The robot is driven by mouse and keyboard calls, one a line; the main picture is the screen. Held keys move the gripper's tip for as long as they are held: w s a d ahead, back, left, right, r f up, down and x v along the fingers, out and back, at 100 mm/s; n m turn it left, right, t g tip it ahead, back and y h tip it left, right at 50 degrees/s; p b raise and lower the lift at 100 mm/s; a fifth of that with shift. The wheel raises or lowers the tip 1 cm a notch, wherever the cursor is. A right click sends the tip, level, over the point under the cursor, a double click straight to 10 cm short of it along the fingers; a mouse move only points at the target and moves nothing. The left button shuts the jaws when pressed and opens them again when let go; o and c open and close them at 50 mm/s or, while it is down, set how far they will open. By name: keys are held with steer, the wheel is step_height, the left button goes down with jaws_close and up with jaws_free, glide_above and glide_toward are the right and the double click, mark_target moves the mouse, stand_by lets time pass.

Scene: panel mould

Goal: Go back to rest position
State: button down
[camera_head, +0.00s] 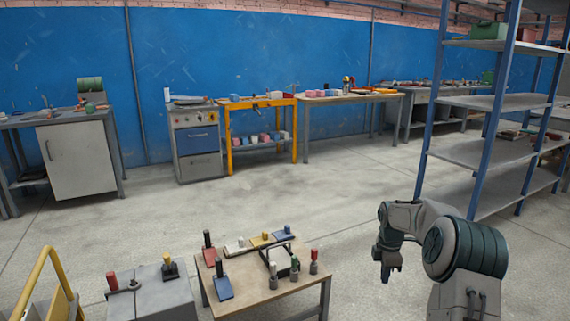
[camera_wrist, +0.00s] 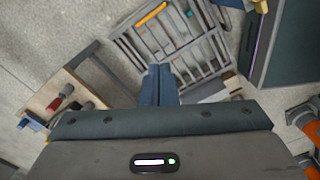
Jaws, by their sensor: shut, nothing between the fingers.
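My arm is raised at the right of the head view, to the right of the small wooden table (camera_head: 245,262). My gripper (camera_head: 387,279) hangs pointing down there, apart from the table and holding nothing. In the wrist view my gripper's fingers (camera_wrist: 160,84) are together, with nothing between them. Below them in that view lies a grey slatted rack or frame (camera_wrist: 185,40) with an orange-handled item, and the fingers hide part of it.
The small table carries several handled tools and blocks. A grey cabinet (camera_head: 150,297) and a yellow rail (camera_head: 40,275) stand to its left. A blue-posted shelf (camera_head: 490,155) stands behind my arm at the right. The floor (camera_head: 190,215) between the small table and the back benches is clear.

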steer(key=s+a+r+m+p, duration=0.3)
steer(key=s+r+p, duration=0.15)
steer(key=r, duration=0.45)
steer(key=s+a+r+m+t+h+p, duration=0.1)
steer(key=s+a+r+m+p, duration=0.2)
steer(key=s+r, duration=0.4)
steer(key=s+a+r+m+p, duration=0.2)
steer(key=s+a+r+p, duration=0.15)
steer(key=r, duration=0.65)
steer(key=s+a+r+m+p, duration=0.1)
steer(key=s+r+m+p, duration=0.2)
steer(key=s, duration=0.4)
steer(key=s+a+r+m+t+y+p, duration=0.1)
steer(key=s+a+r+m+p, duration=0.1)
steer(key=s, duration=0.5)
steer(key=s+a+r+m+t+p, duration=0.1)
steer(key=s+a+r+m+p, duration=0.1)
steer(key=s+r+m+p, duration=0.2)
steer(key=shift+s+a+r+m+p, duration=0.25)
steer(key=shift+s+r+p, duration=0.6)
steer(key=shift+s, duration=0.9)
steer(key=shift+f, duration=0.15)
